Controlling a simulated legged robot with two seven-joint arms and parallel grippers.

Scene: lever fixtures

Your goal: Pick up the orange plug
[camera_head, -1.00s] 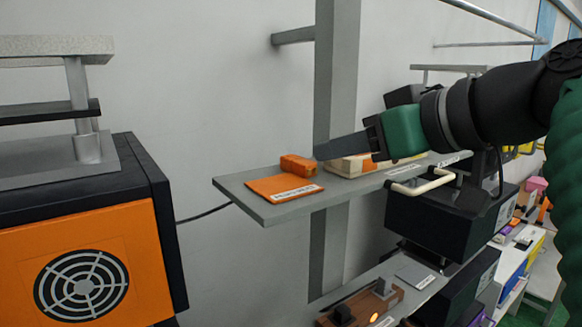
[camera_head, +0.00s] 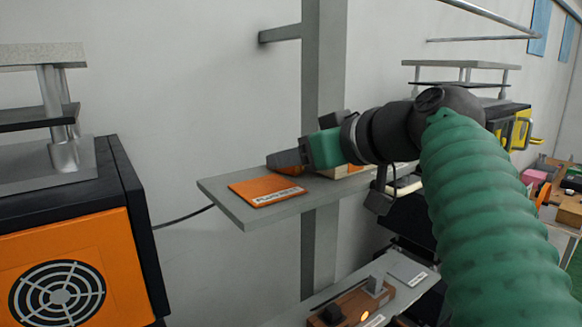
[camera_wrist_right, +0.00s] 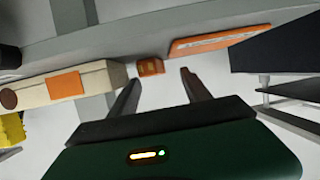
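The orange plug (camera_wrist_right: 150,66) sits on the grey shelf, beside a flat orange pad with a white label (camera_head: 265,190). In the right wrist view it shows ahead of my right gripper (camera_wrist_right: 158,82), in the gap between the two dark fingers and closer to the left one. The fingers are spread and nothing is between their tips. My left gripper is not in view.
A beige block with an orange face (camera_wrist_right: 65,85) lies on the shelf close to the plug. A grey post (camera_head: 324,80) stands behind the shelf (camera_head: 225,200). An orange and black machine with a fan grille (camera_head: 62,250) stands at the left. A lower shelf holds a brown block (camera_head: 352,302).

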